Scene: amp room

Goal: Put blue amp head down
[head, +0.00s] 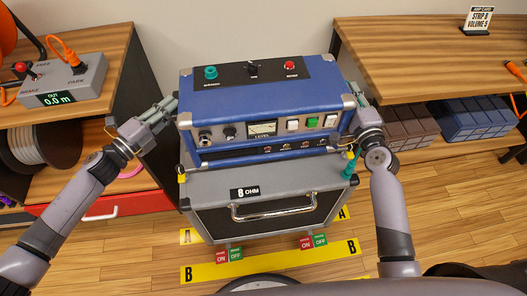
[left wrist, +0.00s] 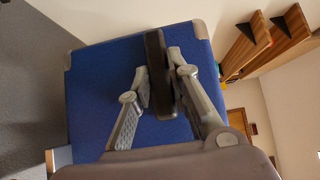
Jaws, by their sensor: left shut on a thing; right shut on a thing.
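The blue amp head (head: 262,92) has grey corners, a level meter and colored switches. It sits over the speaker cabinet (head: 265,217) with an "8 OHM" label. A blue-edged strip with small knobs (head: 282,148) shows between them; I cannot tell whether the head touches what is below. My left gripper (head: 168,106) is at the head's left side. In the left wrist view its fingers (left wrist: 160,75) are shut on a black side handle (left wrist: 157,62) against the blue side panel (left wrist: 95,95). My right gripper (head: 362,98) is shut at the head's right side; its fingertips are partly hidden.
Yellow floor strips marked A (head: 192,237) and B (head: 205,273) lie by the cabinet, with red-green ON/OFF brake tags (head: 229,256). A wooden bench (head: 105,60) with a control box (head: 72,82) stands left. A shelf (head: 420,50) with blue and brown boxes stands right.

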